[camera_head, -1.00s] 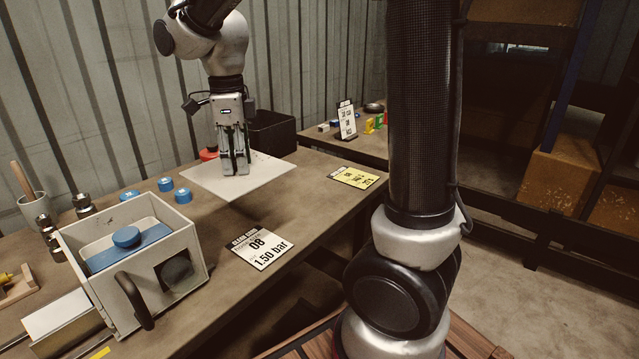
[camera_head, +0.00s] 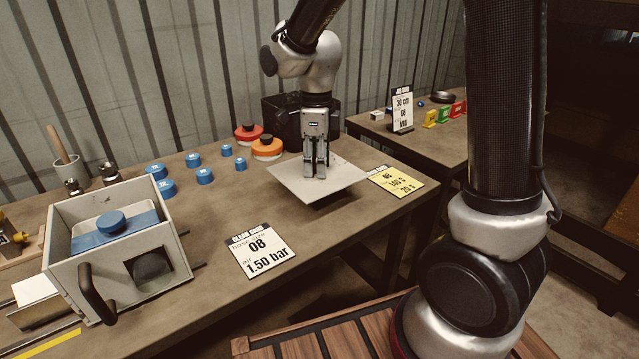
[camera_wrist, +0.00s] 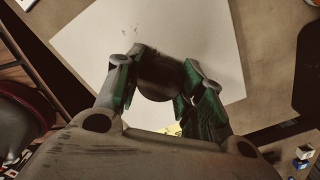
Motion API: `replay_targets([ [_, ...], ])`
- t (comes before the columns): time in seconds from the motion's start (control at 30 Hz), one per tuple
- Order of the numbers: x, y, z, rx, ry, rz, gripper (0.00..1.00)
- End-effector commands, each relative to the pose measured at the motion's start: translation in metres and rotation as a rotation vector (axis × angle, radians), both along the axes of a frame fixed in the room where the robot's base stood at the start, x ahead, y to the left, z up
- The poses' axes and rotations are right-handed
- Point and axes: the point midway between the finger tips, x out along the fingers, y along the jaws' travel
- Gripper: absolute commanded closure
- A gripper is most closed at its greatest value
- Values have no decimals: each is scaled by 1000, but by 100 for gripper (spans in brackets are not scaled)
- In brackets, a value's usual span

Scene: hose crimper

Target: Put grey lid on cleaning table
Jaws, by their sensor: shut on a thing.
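The grey lid (camera_head: 292,187) is a flat, pale square plate in the head view, near the right end of the cleaning table (camera_head: 225,213). My gripper (camera_head: 318,176) points down at the middle of the lid and is shut on it. In the wrist view the lid (camera_wrist: 205,40) fills much of the picture behind my fingers, which close around a dark round knob (camera_wrist: 160,82). The lid looks slightly tilted. I cannot tell for sure whether it touches the table.
An open grey box (camera_head: 70,262) with a black handle stands at the left. A white card (camera_head: 262,250) and yellow card (camera_head: 397,181) lie flat near the front edge.

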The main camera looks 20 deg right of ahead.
Motion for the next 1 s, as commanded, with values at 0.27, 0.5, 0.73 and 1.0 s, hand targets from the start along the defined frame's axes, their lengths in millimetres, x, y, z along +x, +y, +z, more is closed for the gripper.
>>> replay_targets([
  [0.27, 0, 0, -36, 0, 1, 0, 92],
  [0.5, 0, 0, -53, 0, -1, 0, 92],
  [0.73, 0, 0, -54, 0, -1, 0, 92],
  [1.0, 0, 0, -55, 0, -1, 0, 40],
])
